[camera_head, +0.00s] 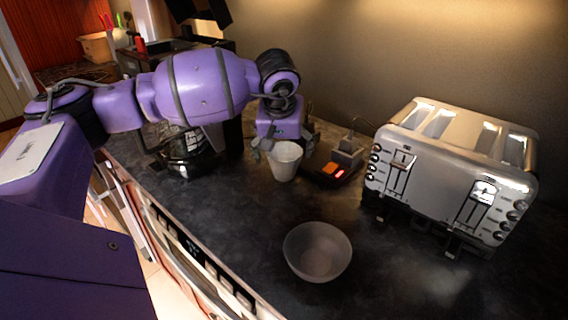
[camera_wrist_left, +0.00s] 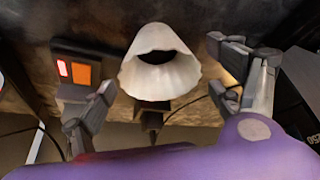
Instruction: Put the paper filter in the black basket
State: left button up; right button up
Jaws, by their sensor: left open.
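The white, cup-shaped paper filter (camera_head: 285,164) is in the head view near the middle of the dark counter. The left wrist view shows the filter (camera_wrist_left: 160,75) with its dark opening visible. My left gripper (camera_head: 287,148) is open, with its fingers on either side of the filter. In the wrist view a gap shows between the filter and each finger. I cannot make out the black basket for sure. A dark coffee maker with a glass carafe (camera_head: 187,150) stands to the left, partly hidden by my left arm. My right gripper is not in view.
A pale translucent bowl (camera_head: 318,252) sits near the counter's front edge. A large silver toaster (camera_head: 455,165) stands at the right. A small black device with lit red and orange parts (camera_head: 333,170) is right of the filter. Bare counter lies between the filter and bowl.

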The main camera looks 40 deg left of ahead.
pick_arm(q)
jog(key=shift+x, duration=1.25)
jog(key=shift+r, duration=0.1)
jog(key=c, duration=1.1)
jog(key=shift+o, duration=0.2)
jog(key=shift+r, duration=0.15)
